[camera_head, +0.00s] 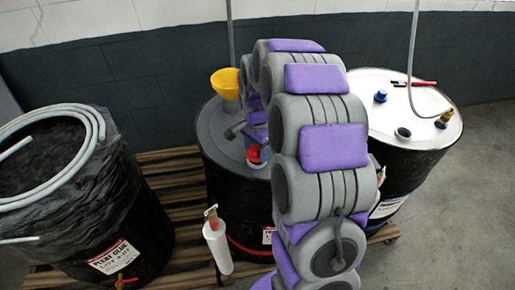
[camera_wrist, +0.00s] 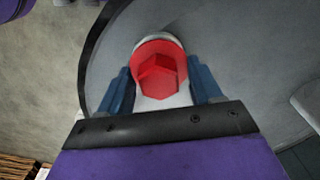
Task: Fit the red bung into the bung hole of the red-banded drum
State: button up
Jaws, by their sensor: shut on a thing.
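The red-banded drum stands in the middle of the head view, with a grey top (camera_head: 212,128) and a red band (camera_head: 240,246) low on its side. My gripper (camera_wrist: 162,78) is over the drum's top, its blue fingers shut on the red bung (camera_wrist: 158,72), one on each side. The bung's hexagonal head faces the wrist camera. A pale rim shows around the bung's far edge in the wrist view. The bung hides the hole, so I cannot tell how deep it sits.
A yellow funnel (camera_head: 226,82) stands at the drum's back edge. A white-topped drum (camera_head: 385,118) at right carries a blue bung (camera_head: 380,96), a dark bung (camera_head: 403,133) and a brass fitting (camera_head: 445,117). A black-wrapped drum (camera_head: 90,215) with coiled hose stands left. A wooden pallet (camera_head: 165,180) lies below.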

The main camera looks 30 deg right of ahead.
jog(key=shift+a, duration=0.1)
jog(key=shift+d, duration=0.6)
jog(key=shift+a+p, duration=0.25)
jog(key=shift+p, duration=0.15)
dwell(0.8)
jog(key=shift+f, duration=0.6)
jog(key=o, duration=1.1)
notch_tip(320, 180, up, 17)
jog(key=p, duration=0.2)
